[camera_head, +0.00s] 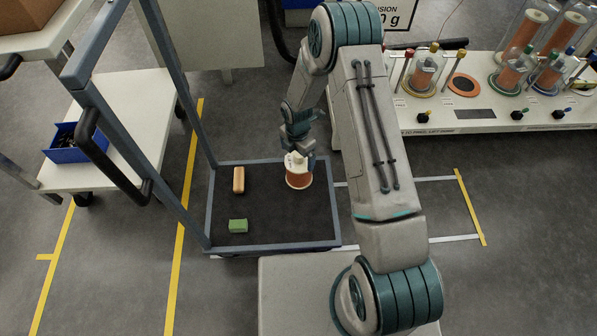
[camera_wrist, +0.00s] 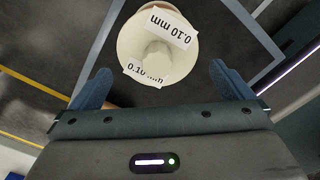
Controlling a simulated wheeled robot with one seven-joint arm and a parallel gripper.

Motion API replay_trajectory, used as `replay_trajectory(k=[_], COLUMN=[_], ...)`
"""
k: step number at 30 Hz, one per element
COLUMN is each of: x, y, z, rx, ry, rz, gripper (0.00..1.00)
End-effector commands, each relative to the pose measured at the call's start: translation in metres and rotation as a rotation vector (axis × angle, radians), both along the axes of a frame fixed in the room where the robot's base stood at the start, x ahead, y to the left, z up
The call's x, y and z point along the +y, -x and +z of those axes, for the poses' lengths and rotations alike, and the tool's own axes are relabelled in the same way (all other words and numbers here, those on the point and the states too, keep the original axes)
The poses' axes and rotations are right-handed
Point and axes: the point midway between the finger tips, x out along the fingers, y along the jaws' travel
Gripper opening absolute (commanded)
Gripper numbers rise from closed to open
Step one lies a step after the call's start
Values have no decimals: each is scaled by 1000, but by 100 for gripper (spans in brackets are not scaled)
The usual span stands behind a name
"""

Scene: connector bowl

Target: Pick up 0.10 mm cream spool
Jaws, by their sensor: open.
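The cream spool (camera_head: 298,172) stands upright on the dark bed of a blue-framed cart, near its right side.
On the same cart bed (camera_head: 270,222) lie a tan rounded block (camera_head: 239,180) and a green block (camera_head: 238,226), left of the spool. The cart's tall frame and handle (camera_head: 115,160) rise on the left. A white bench (camera_head: 440,125) with several copper spools stands at the right.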

Motion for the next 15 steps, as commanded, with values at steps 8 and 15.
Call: replay_trajectory(k=[8, 15], x=[-2, -7], y=[-2, -8], z=[-18, -53], rx=[-1, 1], ry=[0, 1], rz=[-1, -1], gripper=[100, 100])
